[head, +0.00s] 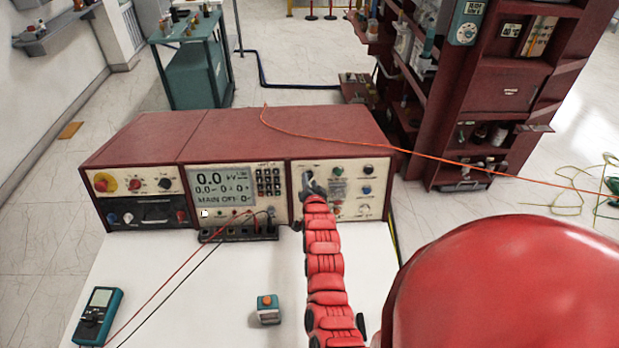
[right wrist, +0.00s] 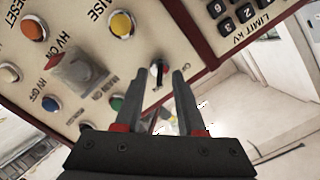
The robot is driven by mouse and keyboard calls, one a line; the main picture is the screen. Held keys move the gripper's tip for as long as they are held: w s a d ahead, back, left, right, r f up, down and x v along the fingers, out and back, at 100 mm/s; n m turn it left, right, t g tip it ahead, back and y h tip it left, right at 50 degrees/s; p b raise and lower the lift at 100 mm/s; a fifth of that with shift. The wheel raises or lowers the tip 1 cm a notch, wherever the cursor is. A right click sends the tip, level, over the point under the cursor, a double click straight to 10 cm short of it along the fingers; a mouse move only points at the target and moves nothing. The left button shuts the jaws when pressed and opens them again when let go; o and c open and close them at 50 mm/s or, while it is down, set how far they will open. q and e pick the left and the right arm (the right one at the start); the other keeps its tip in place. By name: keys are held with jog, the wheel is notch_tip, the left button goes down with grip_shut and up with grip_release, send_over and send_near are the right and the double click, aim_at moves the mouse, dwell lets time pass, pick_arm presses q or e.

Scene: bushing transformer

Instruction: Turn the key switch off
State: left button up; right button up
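The key switch (right wrist: 160,68) is a small dark key in a round mount on the cream control panel (right wrist: 110,75), seen close up in the right wrist view. My right gripper (right wrist: 165,75) has its two dark fingers on either side of the key, with a visible gap between the fingers. Whether a finger touches the key I cannot tell. In the head view my right gripper (head: 312,180) is at the upper left of the right-hand panel of the red console (head: 280,128) and largely hides the key. The console display (head: 221,185) reads 0.0 and MAIN OFF. My left gripper is not in view.
Beside the key are coloured buttons, including a yellow one (right wrist: 122,24). A multimeter (head: 97,315) and a small teal-topped box (head: 268,308) lie on the white table (head: 200,310). Red and black leads cross its left part. A red shelf unit (head: 480,90) stands behind right.

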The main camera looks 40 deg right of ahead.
jog(key=shift+w+d+f, duration=0.2)
jog(key=shift+w+d, duration=0.1)
jog(key=shift+w, duration=0.2)
grip_shut()
